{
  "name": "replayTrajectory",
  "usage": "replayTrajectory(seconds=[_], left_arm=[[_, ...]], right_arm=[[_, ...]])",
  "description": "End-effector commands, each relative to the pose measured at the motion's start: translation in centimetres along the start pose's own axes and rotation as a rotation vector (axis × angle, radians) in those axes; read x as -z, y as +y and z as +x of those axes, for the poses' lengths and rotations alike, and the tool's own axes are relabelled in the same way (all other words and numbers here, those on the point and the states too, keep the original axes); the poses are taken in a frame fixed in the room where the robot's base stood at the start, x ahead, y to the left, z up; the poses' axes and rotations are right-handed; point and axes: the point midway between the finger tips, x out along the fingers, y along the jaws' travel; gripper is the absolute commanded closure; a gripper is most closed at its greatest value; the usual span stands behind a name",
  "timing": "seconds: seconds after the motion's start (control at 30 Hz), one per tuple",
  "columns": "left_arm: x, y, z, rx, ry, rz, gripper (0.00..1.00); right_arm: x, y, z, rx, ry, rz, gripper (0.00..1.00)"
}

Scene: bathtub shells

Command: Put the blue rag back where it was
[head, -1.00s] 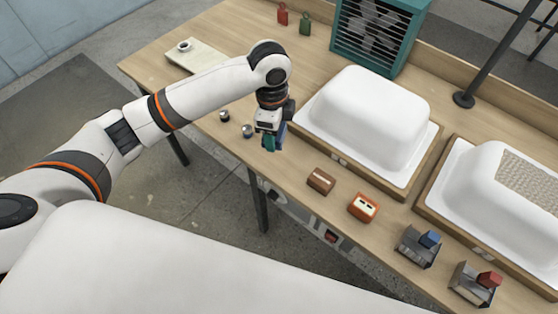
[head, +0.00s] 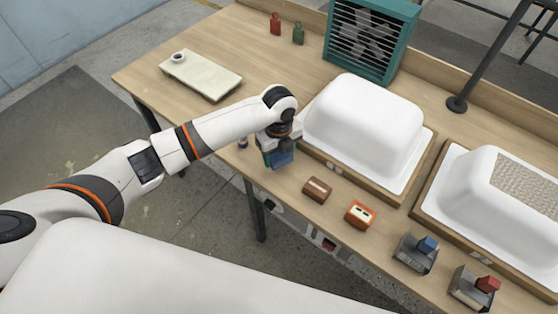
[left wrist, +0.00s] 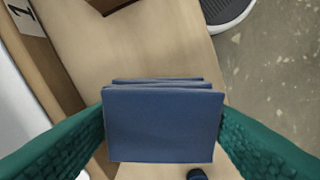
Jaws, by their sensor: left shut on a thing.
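My left gripper (head: 278,156) is shut on the blue rag (head: 281,158), near the table's front edge, left of the brown block (head: 317,188). In the left wrist view the blue rag (left wrist: 163,124) is a folded, layered pad between the two teal fingers of my left gripper (left wrist: 165,130). Wood surface shows beyond it. I cannot tell whether the rag touches the table. My right gripper is not in view.
A white tub shell (head: 365,120) on a wooden base stands right of the gripper, another (head: 470,190) further right. An orange block (head: 360,214) and two grey holders (head: 415,254) (head: 470,288) line the front edge. A pale tray (head: 205,78) and teal fan (head: 370,40) stand behind.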

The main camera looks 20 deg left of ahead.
Motion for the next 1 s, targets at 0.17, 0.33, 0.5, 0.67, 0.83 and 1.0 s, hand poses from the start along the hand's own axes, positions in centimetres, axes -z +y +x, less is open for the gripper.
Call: replayTrajectory(seconds=[0.17,0.33,0.5,0.67,0.83,1.0], left_arm=[[-0.1,0.0,2.2,0.002,-0.003,0.0,0.6],[-0.1,0.0,3.9,0.001,0.0,0.0,0.6],[0.0,0.0,4.0,-0.001,0.0,0.001,0.6],[0.0,0.0,4.2,0.0,0.0,0.0,0.6],[-0.1,0.0,4.3,0.0,0.0,0.0,0.19],[-0.1,0.0,4.3,0.0,0.0,0.0,0.17]], right_arm=[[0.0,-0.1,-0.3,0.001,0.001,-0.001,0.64],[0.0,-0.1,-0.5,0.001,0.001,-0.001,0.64],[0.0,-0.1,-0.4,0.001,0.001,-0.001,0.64],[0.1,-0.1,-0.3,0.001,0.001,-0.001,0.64],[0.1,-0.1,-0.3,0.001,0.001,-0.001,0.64],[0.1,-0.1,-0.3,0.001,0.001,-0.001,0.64]])
